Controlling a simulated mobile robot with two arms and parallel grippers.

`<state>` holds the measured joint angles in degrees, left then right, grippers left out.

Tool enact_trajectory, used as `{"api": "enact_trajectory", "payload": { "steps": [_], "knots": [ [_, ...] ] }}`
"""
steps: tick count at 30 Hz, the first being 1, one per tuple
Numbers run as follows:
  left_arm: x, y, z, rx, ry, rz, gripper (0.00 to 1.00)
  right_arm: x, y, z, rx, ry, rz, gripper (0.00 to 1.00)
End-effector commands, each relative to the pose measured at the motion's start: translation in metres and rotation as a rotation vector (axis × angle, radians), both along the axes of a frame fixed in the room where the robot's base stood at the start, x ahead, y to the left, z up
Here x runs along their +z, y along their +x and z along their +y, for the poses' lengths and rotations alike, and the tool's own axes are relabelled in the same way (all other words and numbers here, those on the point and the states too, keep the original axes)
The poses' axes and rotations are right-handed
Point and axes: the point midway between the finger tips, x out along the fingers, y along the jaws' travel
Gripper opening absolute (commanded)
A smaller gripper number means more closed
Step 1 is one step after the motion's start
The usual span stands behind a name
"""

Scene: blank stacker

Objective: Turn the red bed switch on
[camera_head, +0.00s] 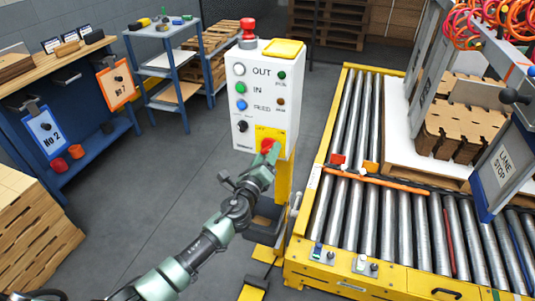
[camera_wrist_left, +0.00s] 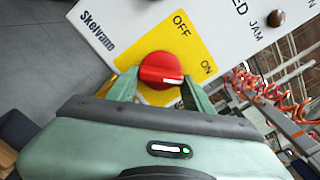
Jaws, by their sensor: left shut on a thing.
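The red switch (camera_wrist_left: 161,69) is a round rotary knob on a yellow plate (camera_wrist_left: 187,37) marked OFF and ON, on the white control box (camera_head: 264,95). In the left wrist view its white mark points to the lower right, near the ON side. In the head view the red switch (camera_head: 267,145) is partly covered by my gripper. My left gripper (camera_wrist_left: 160,82) has one finger on each side of the knob and is shut on it. My right gripper is not in view.
The box also carries a red mushroom button (camera_head: 248,29) on top and several coloured buttons and lamps. A yellow-framed roller conveyor (camera_head: 385,215) stands close on the right. A blue bench (camera_head: 88,150) is at the left. Grey floor (camera_head: 165,185) lies clear between.

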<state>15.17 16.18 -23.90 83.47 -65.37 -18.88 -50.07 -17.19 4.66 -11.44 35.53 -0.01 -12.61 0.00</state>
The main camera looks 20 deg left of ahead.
Motion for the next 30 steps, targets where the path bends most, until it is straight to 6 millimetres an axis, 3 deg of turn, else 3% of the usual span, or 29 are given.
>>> {"api": "enact_trajectory", "payload": {
  "steps": [1, 2, 4, 15, 30],
  "knots": [
    [-0.002, -0.001, 0.000, 0.000, 0.005, 0.003, 0.10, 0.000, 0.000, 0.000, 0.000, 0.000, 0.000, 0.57],
    [-0.002, -0.001, 0.000, 0.000, 0.005, 0.003, 0.56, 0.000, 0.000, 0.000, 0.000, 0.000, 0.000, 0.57],
    [-0.002, 0.000, 0.000, 0.000, 0.004, 0.003, 0.73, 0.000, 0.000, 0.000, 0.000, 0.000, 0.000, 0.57],
    [-0.001, -0.004, 0.000, -0.001, 0.002, 0.001, 0.73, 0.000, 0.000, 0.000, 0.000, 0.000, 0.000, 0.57],
    [-0.002, -0.075, 0.003, 0.001, 0.002, 0.002, 0.73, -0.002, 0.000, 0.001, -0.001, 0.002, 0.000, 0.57]
  ]
}}
